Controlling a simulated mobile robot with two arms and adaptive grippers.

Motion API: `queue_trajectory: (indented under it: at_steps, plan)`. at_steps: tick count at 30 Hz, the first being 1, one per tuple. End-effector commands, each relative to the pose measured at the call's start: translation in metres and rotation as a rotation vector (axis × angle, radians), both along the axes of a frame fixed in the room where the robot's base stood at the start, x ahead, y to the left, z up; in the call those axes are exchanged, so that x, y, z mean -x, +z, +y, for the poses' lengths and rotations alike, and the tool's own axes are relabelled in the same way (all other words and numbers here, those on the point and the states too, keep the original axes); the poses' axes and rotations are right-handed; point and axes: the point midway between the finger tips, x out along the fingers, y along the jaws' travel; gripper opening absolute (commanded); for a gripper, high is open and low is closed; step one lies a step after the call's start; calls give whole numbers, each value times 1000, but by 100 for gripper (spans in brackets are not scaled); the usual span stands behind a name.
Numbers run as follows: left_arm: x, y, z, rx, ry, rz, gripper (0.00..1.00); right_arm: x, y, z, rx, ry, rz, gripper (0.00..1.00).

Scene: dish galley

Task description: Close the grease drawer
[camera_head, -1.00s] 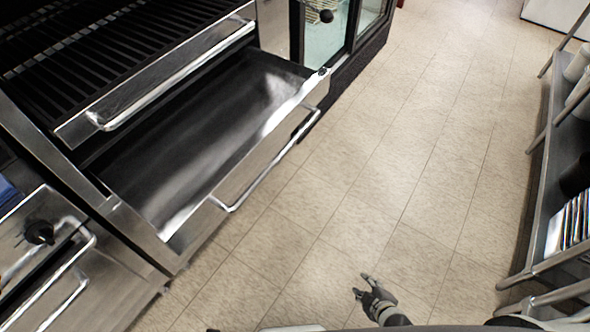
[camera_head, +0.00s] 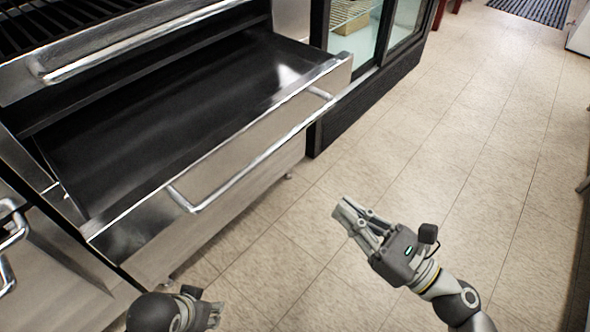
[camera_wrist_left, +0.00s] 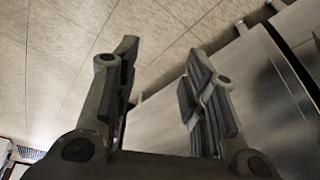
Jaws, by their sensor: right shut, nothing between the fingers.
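The grease drawer (camera_head: 222,163) is pulled well out below the grill, its dark, empty-looking inside facing up. Its long bar handle (camera_head: 255,165) runs along the steel front. My right gripper (camera_head: 346,213) is shut and empty, held over the floor to the right of the drawer front, apart from it. My left gripper (camera_head: 214,317) is at the bottom edge of the head view, partly cut off, in front of the cabinet and apart from the handle. In the left wrist view its two fingers (camera_wrist_left: 160,75) stand apart with nothing between them; steel panels show beyond.
The upper unit with its own bar handle (camera_head: 130,42) is above the drawer. A glass-door cooler (camera_head: 365,40) stands beyond the drawer's right end. The tiled floor (camera_head: 430,150) to the right is clear.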

Motion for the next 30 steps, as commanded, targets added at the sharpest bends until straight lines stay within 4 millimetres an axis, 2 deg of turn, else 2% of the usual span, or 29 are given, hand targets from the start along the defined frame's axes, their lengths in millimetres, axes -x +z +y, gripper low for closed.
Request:
queue_trajectory:
  at_steps: [4, 8, 18, 30]
  plan:
    - [0, -2, 0, -1, 0, 3, 40, 0, 5, 6, 14, 7, -24, 0]
    - [-4, -14, -1, -1, -1, 10, 40, -9, 9, 16, 12, 6, -23, 0]
    - [-10, -65, -3, -2, -5, 37, 40, -37, 18, 52, 10, 5, -21, 0]
    - [-5, -121, -3, -3, -10, 65, 40, -69, 28, 93, 9, 5, -19, 0]
